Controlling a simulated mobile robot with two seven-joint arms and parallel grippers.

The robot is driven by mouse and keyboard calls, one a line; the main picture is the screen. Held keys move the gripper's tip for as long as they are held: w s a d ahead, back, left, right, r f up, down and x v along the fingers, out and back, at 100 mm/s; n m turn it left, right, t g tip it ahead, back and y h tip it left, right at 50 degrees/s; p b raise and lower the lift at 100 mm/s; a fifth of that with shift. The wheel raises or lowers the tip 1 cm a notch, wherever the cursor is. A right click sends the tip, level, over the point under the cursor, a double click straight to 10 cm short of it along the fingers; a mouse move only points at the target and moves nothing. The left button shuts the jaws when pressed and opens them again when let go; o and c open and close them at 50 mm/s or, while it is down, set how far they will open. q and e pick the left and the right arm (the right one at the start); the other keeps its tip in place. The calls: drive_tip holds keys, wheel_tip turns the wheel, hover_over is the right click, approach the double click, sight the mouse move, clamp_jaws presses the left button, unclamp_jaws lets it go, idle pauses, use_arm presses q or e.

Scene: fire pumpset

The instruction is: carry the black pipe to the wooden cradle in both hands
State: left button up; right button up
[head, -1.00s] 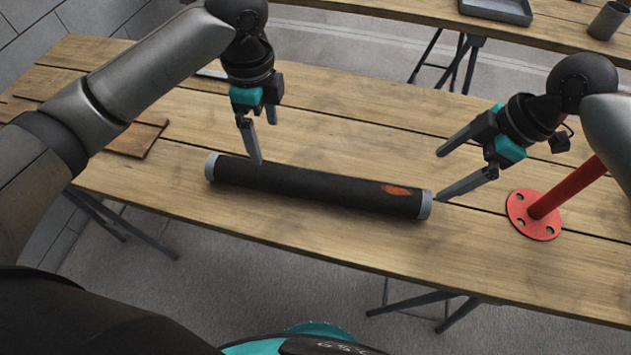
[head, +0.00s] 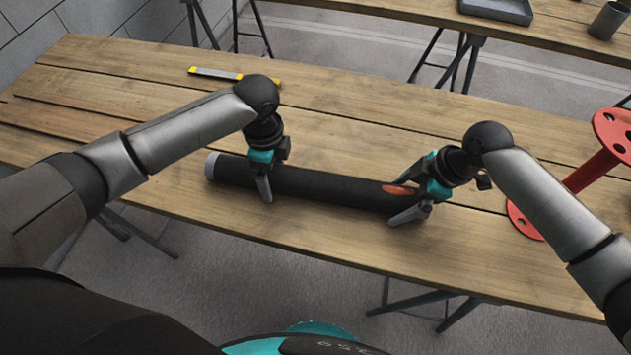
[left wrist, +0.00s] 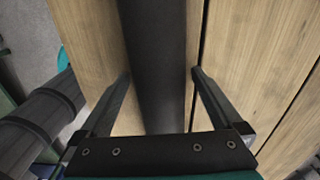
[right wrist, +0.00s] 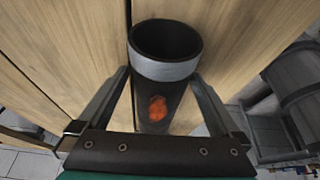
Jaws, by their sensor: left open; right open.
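The black pipe (head: 320,186) lies on the wooden table, with a grey ring at its left end and an orange patch near its right end. My left gripper (head: 264,186) is over its left part. In the left wrist view, the open fingers stand on either side of the pipe (left wrist: 155,60). My right gripper (head: 408,208) is over the right end. In the right wrist view, its open fingers flank the pipe near its hollow grey-rimmed end (right wrist: 165,62) and the orange patch (right wrist: 157,108). I cannot make out a wooden cradle in these views.
A red flanged pipe piece (head: 592,172) stands on the table at the right, near my right arm. A yellow-ended level (head: 235,76) lies at the table's back edge. A second table behind holds a grey tray (head: 497,10) and a grey cup (head: 608,20). The table's middle back is clear.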

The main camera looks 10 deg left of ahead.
use_arm(q)
clamp_jaws()
use_arm(e)
clamp_jaws()
idle(0.4)
use_arm(q)
drive_tip(key=shift+w+r, duration=0.1)
drive_tip(key=shift+r, duration=0.05)
use_arm(e)
drive_tip(key=shift+w+r, duration=0.15)
drive_tip(key=shift+r, duration=0.05)
